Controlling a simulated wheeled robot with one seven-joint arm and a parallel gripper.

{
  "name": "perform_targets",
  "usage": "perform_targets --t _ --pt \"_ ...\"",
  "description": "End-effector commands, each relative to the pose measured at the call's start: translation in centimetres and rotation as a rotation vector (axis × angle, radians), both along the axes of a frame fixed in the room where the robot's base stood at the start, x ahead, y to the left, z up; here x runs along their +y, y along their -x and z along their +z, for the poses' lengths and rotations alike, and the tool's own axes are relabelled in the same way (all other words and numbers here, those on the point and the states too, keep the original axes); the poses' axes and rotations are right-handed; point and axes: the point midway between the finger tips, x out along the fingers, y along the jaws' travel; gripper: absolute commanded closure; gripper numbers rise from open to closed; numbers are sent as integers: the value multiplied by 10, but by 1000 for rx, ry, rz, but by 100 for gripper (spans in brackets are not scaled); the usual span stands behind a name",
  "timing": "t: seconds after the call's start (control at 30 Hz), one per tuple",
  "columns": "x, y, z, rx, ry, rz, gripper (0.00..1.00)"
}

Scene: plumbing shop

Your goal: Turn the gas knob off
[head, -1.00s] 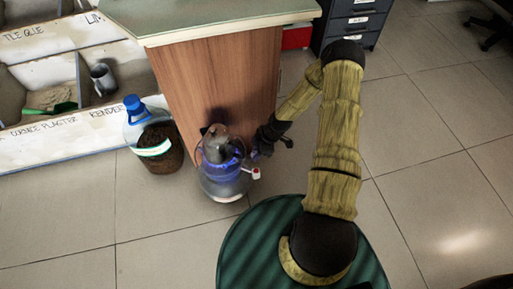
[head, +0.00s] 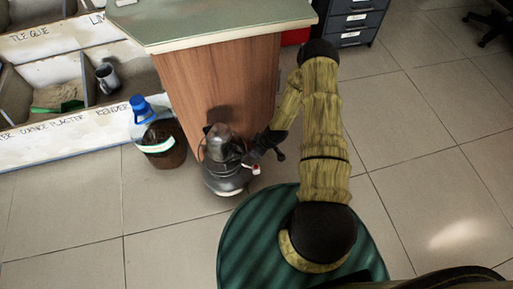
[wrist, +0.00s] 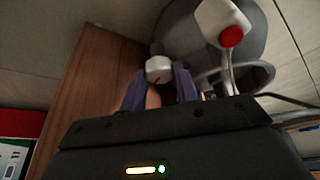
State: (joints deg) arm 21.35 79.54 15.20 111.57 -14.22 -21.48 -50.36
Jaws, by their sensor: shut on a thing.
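The gas appliance (head: 222,150) is a rounded dark grey body on a round base, standing on the floor against the wooden counter panel. No blue glow shows on it. In the head view my gripper (head: 250,157) is at its right side, and the knob is too small to make out there. A white part with a red end (wrist: 225,22) sticks out beside the knob in the wrist view.
A green-topped counter (head: 215,22) rises behind. Labelled bins (head: 80,137) line the left. The tiled floor at right is open.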

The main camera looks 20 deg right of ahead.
Motion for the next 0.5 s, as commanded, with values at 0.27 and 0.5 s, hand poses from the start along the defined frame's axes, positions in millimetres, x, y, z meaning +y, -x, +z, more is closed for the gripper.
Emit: perform_targets --t 0.27,0.5 --pt "0 0 0 -1 -1 -3 92" --pt "0 0 0 0 -1 -2 48"
